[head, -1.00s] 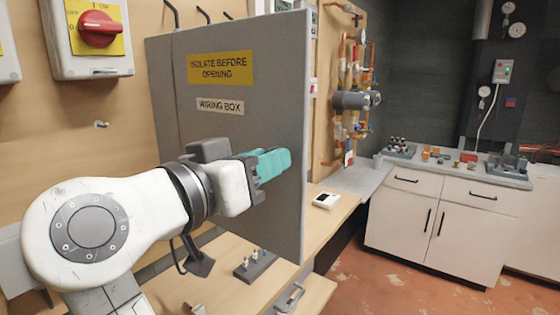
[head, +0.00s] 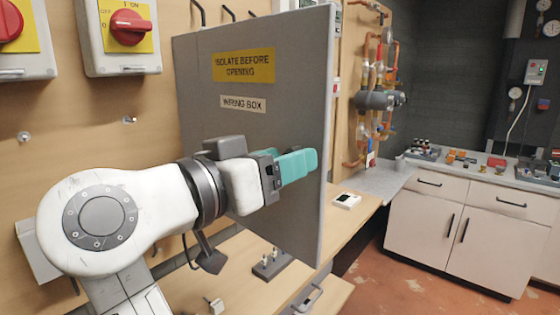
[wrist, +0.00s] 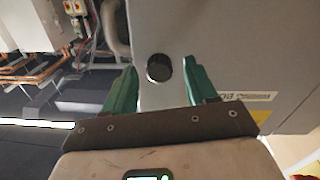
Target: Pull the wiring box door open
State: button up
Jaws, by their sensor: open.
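The wiring box is a large grey cabinet on the wooden wall. Its grey door (head: 285,130) bears the yellow label "ISOLATE BEFORE OPENING" (head: 243,66) and a "WIRING BOX" label (head: 243,104). My gripper (head: 298,165) has teal fingers and is in front of the door, near its right edge. In the wrist view my gripper (wrist: 161,85) is open, with a round black knob (wrist: 159,68) between the fingers, near their tips. Any contact with the knob cannot be told. The arm hides the knob in the head view. Whether the door is ajar is unclear.
A wooden bench (head: 350,222) runs below the box, with a small white device (head: 347,201) and a dark block with pegs (head: 272,266). Red rotary switches (head: 129,27) are at upper left. White cabinets (head: 470,225) stand at right; the floor before them is clear.

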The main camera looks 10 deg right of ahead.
jog(key=shift+a, duration=0.1)
jog(key=b+v, duration=0.1)
jog(key=v, duration=0.9)
jog(key=shift+s+a+b, duration=0.15)
jog(key=shift+a+b, duration=0.1)
jog(key=shift+b, duration=0.15)
